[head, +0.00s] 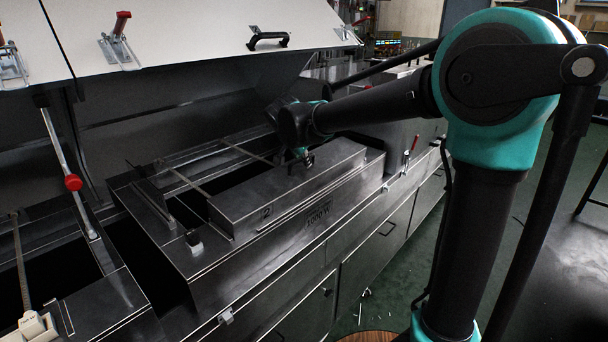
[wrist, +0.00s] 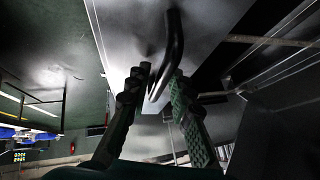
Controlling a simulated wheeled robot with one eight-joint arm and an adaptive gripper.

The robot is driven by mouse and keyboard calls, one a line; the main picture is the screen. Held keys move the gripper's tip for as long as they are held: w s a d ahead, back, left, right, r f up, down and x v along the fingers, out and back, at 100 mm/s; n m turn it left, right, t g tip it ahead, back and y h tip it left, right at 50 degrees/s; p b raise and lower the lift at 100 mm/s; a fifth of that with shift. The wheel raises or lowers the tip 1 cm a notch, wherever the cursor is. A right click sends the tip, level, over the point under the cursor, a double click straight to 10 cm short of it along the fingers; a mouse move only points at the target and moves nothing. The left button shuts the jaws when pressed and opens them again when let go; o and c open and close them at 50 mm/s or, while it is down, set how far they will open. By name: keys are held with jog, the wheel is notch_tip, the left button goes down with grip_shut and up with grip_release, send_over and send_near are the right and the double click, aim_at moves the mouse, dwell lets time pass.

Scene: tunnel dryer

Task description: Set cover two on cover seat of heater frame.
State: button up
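Cover two (head: 265,212) is a long grey metal box-shaped cover marked "2". It lies lengthwise along the front part of the heater frame (head: 318,213), which is marked "1000 W". I cannot tell whether it rests fully on the cover seat or sits slightly above it. My gripper (head: 303,158) is over the top of the cover. In the wrist view its two ribbed fingers (wrist: 162,76) lean inward on both sides of the cover's dark curved handle (wrist: 175,40) and look shut on it. The cover's grey top also shows there.
Dark openings with thin cross rods (head: 188,183) lie behind and left of the cover. A raised white hood (head: 190,25) hangs above. A red-knobbed lever (head: 73,182) stands at left, and a red-handled clamp (head: 412,145) is on the right front edge.

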jog(key=shift+c, duration=0.4)
grip_shut()
notch_tip(320, 180, up, 19)
jog(key=shift+g+h, duration=0.5)
notch_tip(320, 180, down, 11)
jog(key=shift+f, duration=0.2)
